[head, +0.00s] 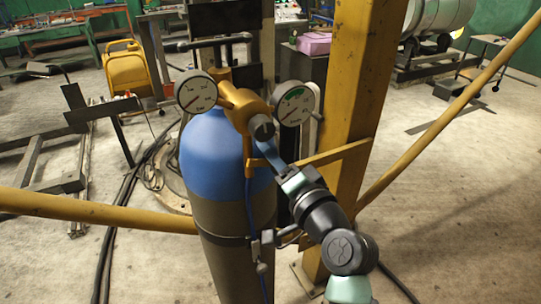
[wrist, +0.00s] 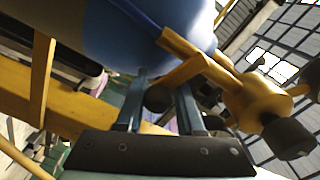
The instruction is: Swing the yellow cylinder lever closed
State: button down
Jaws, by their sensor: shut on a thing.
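The gas cylinder (head: 208,160) stands upright with a blue top and a grey-brown lower body. A yellow-brass regulator (head: 240,105) with two round gauges sits on its top. My gripper (head: 268,155) is at the front right of the cylinder's blue shoulder, just below the regulator. In the wrist view, a yellow lever-like bar (wrist: 186,72) runs from the regulator body (wrist: 260,100) to a dark round end (wrist: 158,98) between the blue fingers of my gripper (wrist: 160,88). The fingers are shut on this lever. Their exact contact is partly hidden.
A yellow column (head: 352,100) stands close behind my arm on the right. Yellow rails (head: 100,212) run to left and right at cylinder height. A blue hose (head: 249,210) hangs down the cylinder's front. Open floor lies to the right.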

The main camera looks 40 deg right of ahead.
jog(key=shift+f+b, duration=0.25)
jog(key=shift+b, duration=0.05)
jog(key=n+b, duration=0.1)
jog(key=n, duration=0.1)
jog(key=r+n+b, duration=0.1)
jog(key=shift+n+b, duration=0.3)
jog(key=shift+n, duration=0.1)
jog(key=c, duration=0.9)
grip_release()
jog(key=shift+c, duration=0.2)
jog(key=o, duration=0.3)
jog(key=shift+r, duration=0.25)
jog(key=b+v, duration=0.3)
jog(key=v, duration=1)
jog(key=shift+b, duration=0.3)
